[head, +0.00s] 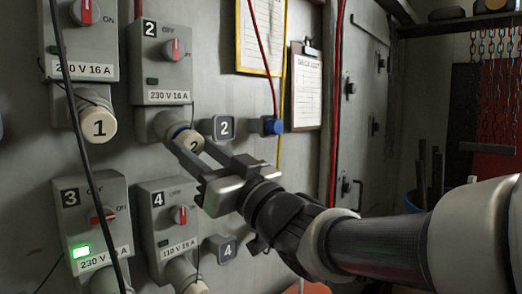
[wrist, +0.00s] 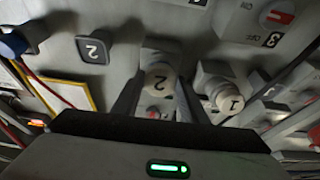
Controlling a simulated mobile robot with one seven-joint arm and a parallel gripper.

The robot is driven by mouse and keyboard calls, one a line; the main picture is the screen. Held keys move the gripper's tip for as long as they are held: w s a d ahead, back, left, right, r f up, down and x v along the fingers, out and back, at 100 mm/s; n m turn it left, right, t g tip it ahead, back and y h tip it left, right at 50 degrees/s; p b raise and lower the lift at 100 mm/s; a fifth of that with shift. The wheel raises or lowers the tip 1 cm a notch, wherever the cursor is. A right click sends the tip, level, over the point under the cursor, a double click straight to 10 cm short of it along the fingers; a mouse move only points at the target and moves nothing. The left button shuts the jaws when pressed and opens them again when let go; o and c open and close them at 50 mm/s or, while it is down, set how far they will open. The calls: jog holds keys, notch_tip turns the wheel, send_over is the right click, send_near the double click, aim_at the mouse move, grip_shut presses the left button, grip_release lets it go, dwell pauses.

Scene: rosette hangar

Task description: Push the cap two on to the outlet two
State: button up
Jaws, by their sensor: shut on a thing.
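Cap two (head: 194,143), beige and marked 2, is at the mouth of outlet two (head: 150,124), the grey socket under box 2. A blue ring (head: 180,131) shows between the cap and the grey socket. I cannot tell whether the cap is fully seated. My gripper (head: 191,150) is shut on the cap, a finger on either side of it. In the wrist view the cap (wrist: 161,84) sits between my fingers, in line with the outlet (wrist: 157,55). The fingers partly hide the cap's sides in the head view.
Grey flap 2 (head: 217,128) and a blue plug (head: 272,126) with a red cable are just right of the cap. Cap one (head: 98,122) is on its outlet to the left. Box 3 (head: 93,220) has a lit green lamp; box 4 (head: 168,215) is below. A dark cable hangs at left.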

jog(key=shift+w+a+r, duration=0.2)
jog(key=shift+w+a, duration=0.15)
jog(key=shift+a, duration=0.05)
dwell(0.5)
jog(key=o, duration=1.5)
